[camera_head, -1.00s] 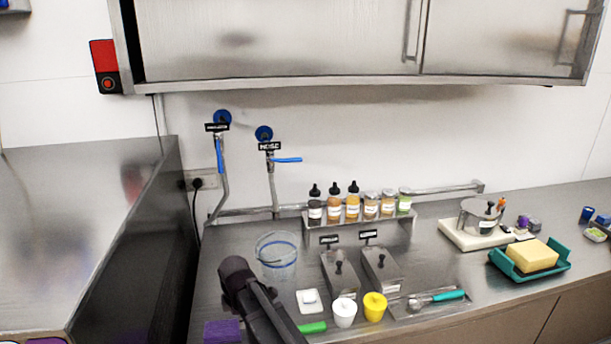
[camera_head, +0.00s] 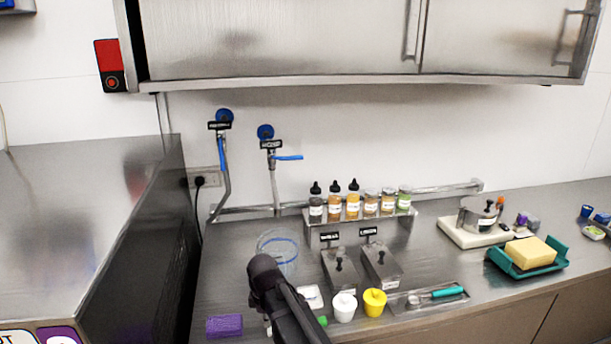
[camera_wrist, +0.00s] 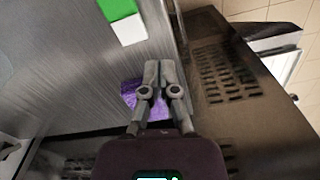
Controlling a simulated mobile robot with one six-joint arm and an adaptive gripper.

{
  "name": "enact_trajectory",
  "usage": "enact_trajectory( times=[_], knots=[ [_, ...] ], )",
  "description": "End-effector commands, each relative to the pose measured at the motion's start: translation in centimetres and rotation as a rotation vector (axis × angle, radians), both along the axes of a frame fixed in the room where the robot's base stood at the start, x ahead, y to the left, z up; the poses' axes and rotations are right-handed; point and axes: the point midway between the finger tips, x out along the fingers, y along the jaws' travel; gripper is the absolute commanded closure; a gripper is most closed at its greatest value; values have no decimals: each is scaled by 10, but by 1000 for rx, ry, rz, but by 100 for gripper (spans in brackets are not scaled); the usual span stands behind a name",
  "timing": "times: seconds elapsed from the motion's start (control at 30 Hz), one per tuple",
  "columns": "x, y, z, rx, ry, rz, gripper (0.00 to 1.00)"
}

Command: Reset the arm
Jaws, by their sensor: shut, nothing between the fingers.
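My gripper shows in the wrist view (camera_wrist: 158,75) with its two fingers together and nothing between them. Below and beyond the fingers lies a purple sponge-like block (camera_wrist: 130,93), partly hidden by them. In the head view my dark arm rises from the bottom edge in front of the counter, and the gripper's fingers cannot be made out there. The purple block (camera_head: 225,326) lies on the counter to the left of my arm.
A clear bucket (camera_head: 278,250), a white cup (camera_head: 344,307) and a yellow cup (camera_head: 375,302) stand near my arm. A bottle rack (camera_head: 360,217) and lidded metal containers (camera_head: 381,264) are behind. A steel cabinet (camera_head: 280,40) hangs above. A dark vented panel (camera_wrist: 222,75) shows in the wrist view.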

Motion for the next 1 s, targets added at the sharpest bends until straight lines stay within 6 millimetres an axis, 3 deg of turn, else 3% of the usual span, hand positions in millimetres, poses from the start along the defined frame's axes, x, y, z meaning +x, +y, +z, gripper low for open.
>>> enact_trajectory(
  times=[0.37, 0.7, 1.0],
  knots=[
    [-14, -110, 0, 0, 0, -517, 100],
    [-45, -209, 0, -2, 0, -1061, 100],
    [-73, -267, 0, -2, 0, -1431, 100]
  ],
)
